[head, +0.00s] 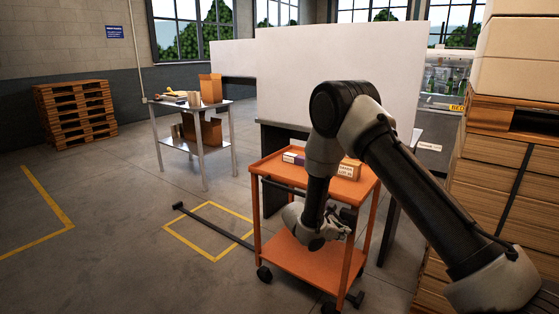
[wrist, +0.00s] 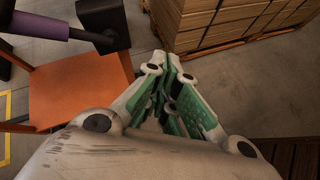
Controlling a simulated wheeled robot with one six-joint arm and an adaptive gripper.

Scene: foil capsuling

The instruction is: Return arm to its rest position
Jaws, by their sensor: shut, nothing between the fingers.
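My arm reaches across the right half of the head view, its elbow raised in front of a white panel. My gripper (head: 345,222) hangs in front of an orange cart (head: 280,170), between its upper and lower shelves in the picture. In the wrist view my gripper (wrist: 168,62) points away from the camera, its green-padded fingers together. Nothing shows between them. The cart's orange surface (wrist: 85,88) lies to the left of the fingers in that view.
Small boxes (head: 349,167) sit on the cart's top. Stacked cartons (head: 485,190) stand close on the right and show in the wrist view (wrist: 215,20). A metal table (head: 222,105) stands behind left. A pallet stack (head: 75,112) is farther left. Floor at left is mostly open.

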